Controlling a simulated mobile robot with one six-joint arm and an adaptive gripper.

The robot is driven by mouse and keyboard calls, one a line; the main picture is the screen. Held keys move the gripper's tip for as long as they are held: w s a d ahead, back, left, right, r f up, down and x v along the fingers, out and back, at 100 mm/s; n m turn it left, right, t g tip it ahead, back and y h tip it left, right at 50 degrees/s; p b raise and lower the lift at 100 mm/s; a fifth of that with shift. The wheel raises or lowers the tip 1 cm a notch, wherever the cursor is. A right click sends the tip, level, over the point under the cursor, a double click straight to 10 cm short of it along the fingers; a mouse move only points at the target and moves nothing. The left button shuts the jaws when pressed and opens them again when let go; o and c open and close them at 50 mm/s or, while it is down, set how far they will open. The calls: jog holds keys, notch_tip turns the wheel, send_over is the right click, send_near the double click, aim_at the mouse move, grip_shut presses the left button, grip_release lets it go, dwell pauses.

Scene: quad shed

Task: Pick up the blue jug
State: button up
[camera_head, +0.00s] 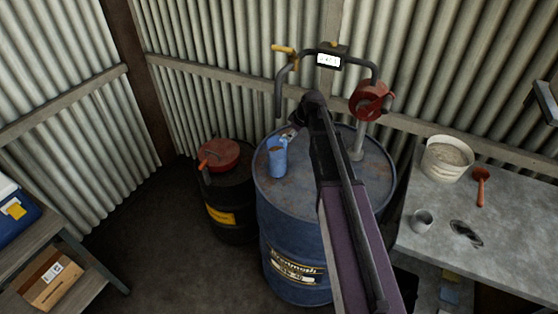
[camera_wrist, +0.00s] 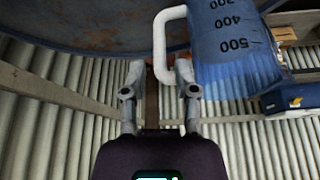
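The blue jug (camera_head: 277,157) stands on the top of the blue barrel (camera_head: 322,195), left of its middle. In the wrist view the jug (camera_wrist: 235,50) is at the upper right, with dark measuring marks and a white handle (camera_wrist: 161,45). My gripper (camera_head: 292,132) is at the jug's upper right in the head view. In the wrist view my gripper (camera_wrist: 160,70) has its two fingers apart, with the lower part of the handle between or just beyond the fingertips. The right fingertip looks very close to the handle; I cannot tell whether it touches.
A red hand pump (camera_head: 371,100) with a curved pipe and a yellow-ended spout (camera_head: 284,49) rises above the barrel. The workbench (camera_head: 505,215) at right holds a white bucket (camera_head: 447,160) and a metal cup (camera_head: 422,220).

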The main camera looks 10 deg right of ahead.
jog(key=shift+b+x, duration=0.45)
jog(key=shift+x, duration=0.35)
jog(key=shift+f, duration=0.1)
jog(key=shift+b+x, duration=2.4)
jog(key=shift+x, duration=0.1)
grip_shut()
